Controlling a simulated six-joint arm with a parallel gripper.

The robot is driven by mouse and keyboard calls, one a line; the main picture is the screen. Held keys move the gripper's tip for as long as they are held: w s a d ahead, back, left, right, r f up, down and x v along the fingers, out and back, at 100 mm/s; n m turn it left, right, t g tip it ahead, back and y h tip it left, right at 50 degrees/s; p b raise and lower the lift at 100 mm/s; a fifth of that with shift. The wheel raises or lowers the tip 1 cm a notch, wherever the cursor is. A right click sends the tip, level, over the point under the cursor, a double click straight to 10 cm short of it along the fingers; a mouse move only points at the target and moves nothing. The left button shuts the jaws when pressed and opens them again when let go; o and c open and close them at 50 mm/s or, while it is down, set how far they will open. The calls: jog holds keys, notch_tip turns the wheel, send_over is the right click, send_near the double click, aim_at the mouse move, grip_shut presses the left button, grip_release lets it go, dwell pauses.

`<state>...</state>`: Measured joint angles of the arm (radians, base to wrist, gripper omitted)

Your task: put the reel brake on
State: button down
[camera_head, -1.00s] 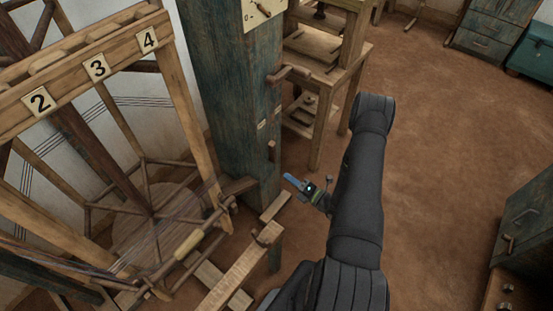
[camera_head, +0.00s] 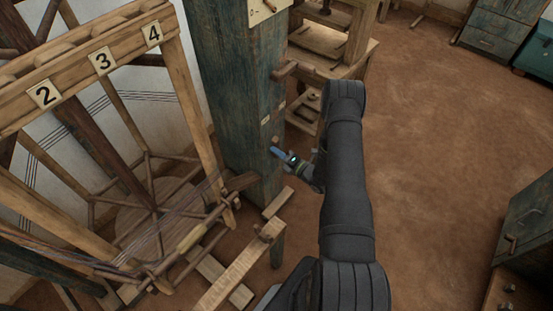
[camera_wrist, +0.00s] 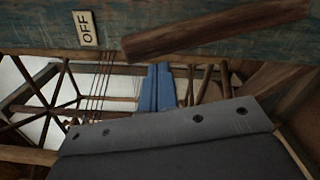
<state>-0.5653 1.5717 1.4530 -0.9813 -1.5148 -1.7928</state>
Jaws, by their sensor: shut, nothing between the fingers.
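My gripper (camera_head: 275,150) is shut and empty, its blue fingers close to the blue-green wooden post (camera_head: 236,95). In the wrist view the shut fingers (camera_wrist: 157,88) point towards the post, which crosses the top of the picture. A brown wooden lever (camera_wrist: 215,28) lies across the post there, to the right of a cream plate (camera_wrist: 85,28) reading OFF. The fingers appear below the lever, with no clear contact. In the head view a short wooden peg (camera_head: 275,141) shows just above the fingertips; a small pale plate (camera_head: 265,120) is above it. Its lettering is too small to read.
Another wooden handle (camera_head: 285,71) sticks out higher on the post. The reel frame (camera_head: 100,65), with plates 2, 3 and 4, stands left with threads. A wooden beam (camera_head: 240,265) lies below. A wooden stand (camera_head: 330,55) is behind the post. Open floor (camera_head: 440,150) lies right.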

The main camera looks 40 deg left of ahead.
jog(key=shift+w+r, duration=0.1)
jog(key=shift+w, duration=0.15)
jog(key=w+r+m, duration=0.1)
jog(key=w+m, duration=0.4)
jog(key=w, duration=0.4)
jog(key=shift+w+r+m, duration=0.2)
jog(key=shift+w+m, duration=0.1)
jog(key=shift+w, duration=0.1)
jog(key=shift+w, duration=0.1)
dwell(0.4)
jog(key=s+d, duration=0.4)
jog(key=d, duration=0.7)
jog(key=shift+s+r, duration=0.3)
jog(key=shift+r, duration=0.15)
